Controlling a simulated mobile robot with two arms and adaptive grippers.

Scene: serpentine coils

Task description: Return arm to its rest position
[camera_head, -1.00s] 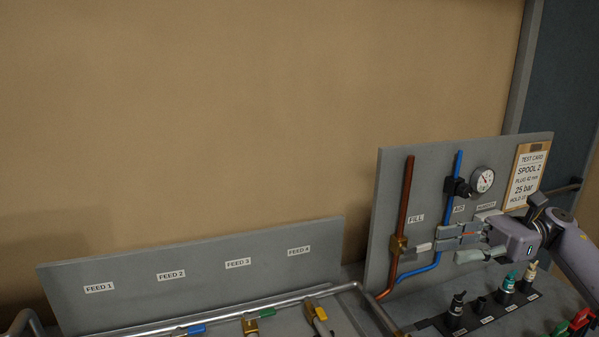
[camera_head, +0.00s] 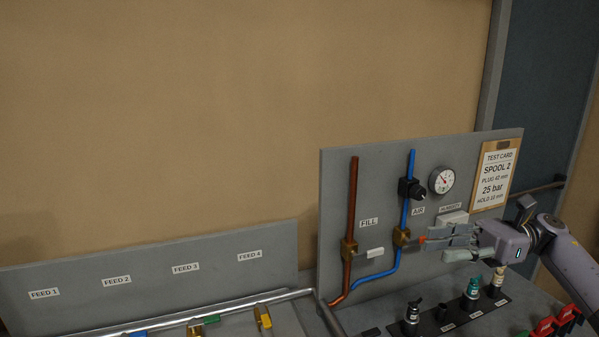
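My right gripper (camera_head: 441,240) is in front of the grey test panel (camera_head: 337,205) at the right, its fingers pointing left. The fingers look slightly apart, with nothing clearly held. The brass AIR valve (camera_head: 401,237) on the blue pipe is just left of the fingertips. Its orange-tipped handle (camera_head: 424,239) shows at the fingertips, partly covered by them; I cannot tell whether they touch. My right arm (camera_head: 570,255) comes in from the right edge. My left gripper is out of view.
The FILL valve (camera_head: 349,250), a gauge (camera_head: 442,181) and a test card (camera_head: 494,177) are on the panel. Dark-based fittings (camera_head: 411,320), a teal one (camera_head: 471,290) and red clips (camera_head: 567,315) stand below the gripper. A metal rail (camera_head: 225,305) runs at lower left.

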